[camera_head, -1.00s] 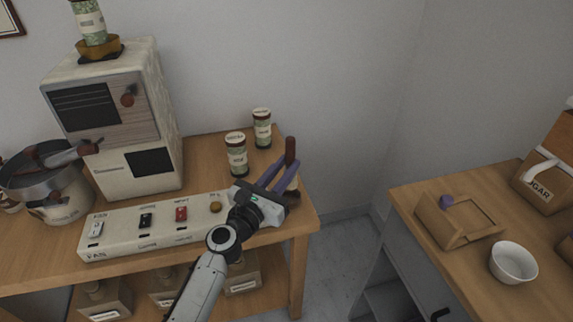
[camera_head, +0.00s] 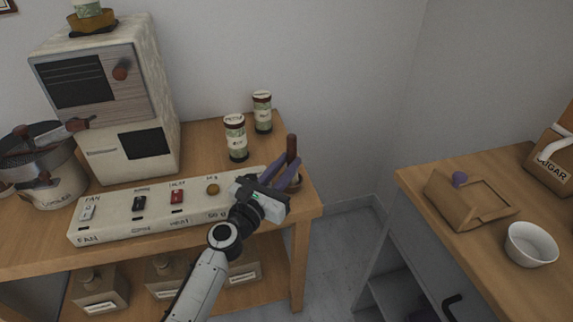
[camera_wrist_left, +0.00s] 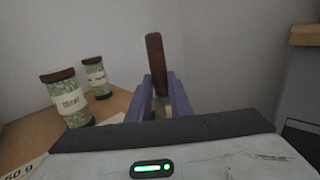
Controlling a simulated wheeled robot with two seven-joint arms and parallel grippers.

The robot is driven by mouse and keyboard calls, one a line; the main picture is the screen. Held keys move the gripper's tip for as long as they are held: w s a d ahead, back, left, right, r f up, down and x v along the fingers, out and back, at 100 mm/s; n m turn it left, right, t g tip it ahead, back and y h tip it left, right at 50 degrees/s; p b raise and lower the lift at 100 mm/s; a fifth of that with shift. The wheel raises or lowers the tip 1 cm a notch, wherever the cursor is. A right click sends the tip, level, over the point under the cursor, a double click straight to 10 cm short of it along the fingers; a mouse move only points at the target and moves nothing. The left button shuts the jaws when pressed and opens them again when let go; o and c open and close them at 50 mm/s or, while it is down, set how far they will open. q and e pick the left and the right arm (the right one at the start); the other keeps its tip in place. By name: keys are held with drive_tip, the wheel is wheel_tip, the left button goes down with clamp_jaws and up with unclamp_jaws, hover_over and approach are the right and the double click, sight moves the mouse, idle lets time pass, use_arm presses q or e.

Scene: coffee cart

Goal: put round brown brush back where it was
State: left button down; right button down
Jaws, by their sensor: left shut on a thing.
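The round brown brush (camera_head: 291,149) stands upright near the right end of the left wooden table. My left gripper (camera_head: 284,174) is shut on it, with its purple fingers on either side. In the left wrist view the brush's brown handle (camera_wrist_left: 155,62) rises between the fingers (camera_wrist_left: 165,98). The brush's lower end is mostly hidden by the fingers, and a dark round shape shows around it at the table top. I cannot tell whether the brush touches the table. My right gripper is not in view.
A white switch panel (camera_head: 155,208) lies left of the gripper. Two green jars (camera_head: 236,138) (camera_head: 262,112) stand behind it. A roaster machine (camera_head: 105,100) and a metal pot (camera_head: 45,165) stand further left. A separate counter at right holds a wooden box (camera_head: 465,200) and a white bowl (camera_head: 530,244).

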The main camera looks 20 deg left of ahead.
use_arm(q)
drive_tip(key=shift+f, duration=0.15)
drive_tip(key=shift+f+b, duration=0.25)
drive_tip(key=shift+b, duration=0.15)
drive_tip(key=c, duration=1.5)
unclamp_jaws()
drive_tip(key=shift+c, duration=0.2)
